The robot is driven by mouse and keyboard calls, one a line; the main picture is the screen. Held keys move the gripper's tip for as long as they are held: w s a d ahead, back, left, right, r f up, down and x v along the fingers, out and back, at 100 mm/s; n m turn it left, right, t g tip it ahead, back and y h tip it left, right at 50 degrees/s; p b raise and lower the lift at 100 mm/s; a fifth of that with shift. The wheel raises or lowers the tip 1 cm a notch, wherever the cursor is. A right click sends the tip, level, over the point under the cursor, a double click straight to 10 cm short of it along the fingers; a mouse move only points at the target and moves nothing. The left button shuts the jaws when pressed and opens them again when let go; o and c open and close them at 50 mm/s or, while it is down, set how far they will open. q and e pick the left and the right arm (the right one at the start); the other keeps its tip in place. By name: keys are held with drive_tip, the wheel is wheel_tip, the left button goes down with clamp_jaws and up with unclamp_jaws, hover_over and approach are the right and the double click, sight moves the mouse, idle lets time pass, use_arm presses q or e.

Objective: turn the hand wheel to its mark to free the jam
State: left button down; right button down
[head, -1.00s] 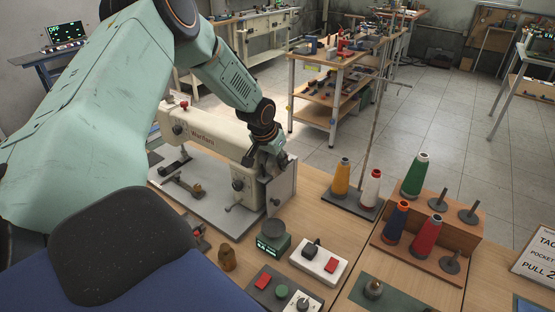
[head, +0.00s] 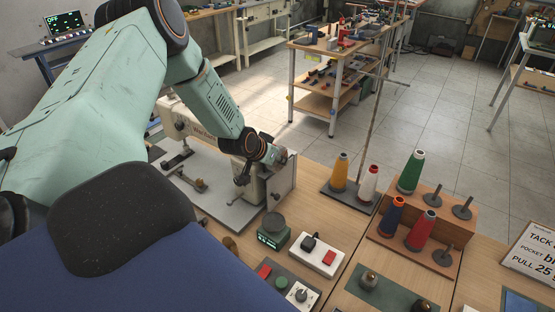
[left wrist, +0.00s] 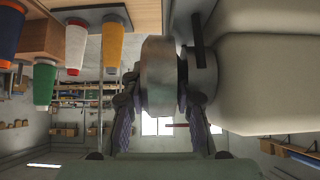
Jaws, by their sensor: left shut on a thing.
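The cream sewing machine (head: 182,122) stands on a grey base plate on the wooden table, partly behind my left arm. In the left wrist view, the hand wheel (left wrist: 158,75) is a thick grey metal disc on a short shaft beside the cream housing (left wrist: 268,75). My left gripper (left wrist: 163,122) has one finger on each side of the wheel's rim and is shut on it. In the head view, my left gripper (head: 272,153) is at the machine's right end and hides most of the wheel. I cannot make out the mark. My right gripper is not in view.
A round dark gauge with a green display (head: 272,232), a switch box (head: 317,256) and a button panel (head: 285,284) stand in front of the machine. A rack of thread cones (head: 425,236) stands to the right, with a thin upright pole (head: 380,130) behind.

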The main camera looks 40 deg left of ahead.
use_arm(q)
drive_tip(key=t+b, duration=0.2)
drive_tip(key=b, duration=0.1)
drive_tip(key=t+b, duration=0.3)
drive_tip(key=b, duration=0.1)
drive_tip(key=f+t+b, duration=0.1)
drive_tip(key=t+b, duration=0.1)
drive_tip(key=b, duration=0.1)
drive_tip(key=shift+s+t+y, duration=0.25)
drive_tip(key=shift+t+y, duration=0.15)
drive_tip(key=shift+r+t+b, duration=0.25)
drive_tip(key=shift+t+b, duration=0.45)
drive_tip(key=shift+b, duration=0.8)
drive_tip(key=c, duration=1.3)
unclamp_jaws()
drive_tip(key=shift+r, duration=0.1)
